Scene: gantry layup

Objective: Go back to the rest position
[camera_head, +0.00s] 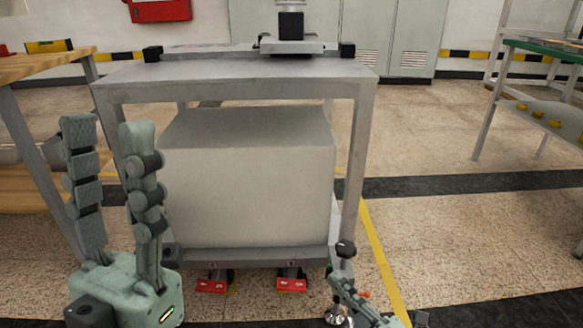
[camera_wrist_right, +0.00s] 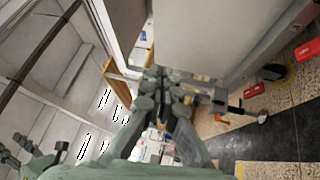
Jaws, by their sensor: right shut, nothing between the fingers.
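My left gripper (camera_head: 108,124) stands upright at the left in the head view, its two fingers apart with nothing between them. It is in front of the left side of the metal frame table.
A grey metal table (camera_head: 230,70) with a large box-shaped body (camera_head: 250,180) below stands ahead. Red feet pads (camera_head: 211,286) lie at its base. A wooden bench (camera_head: 40,65) is at the left and a green-topped rack (camera_head: 540,48) at the right. The floor at right is clear.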

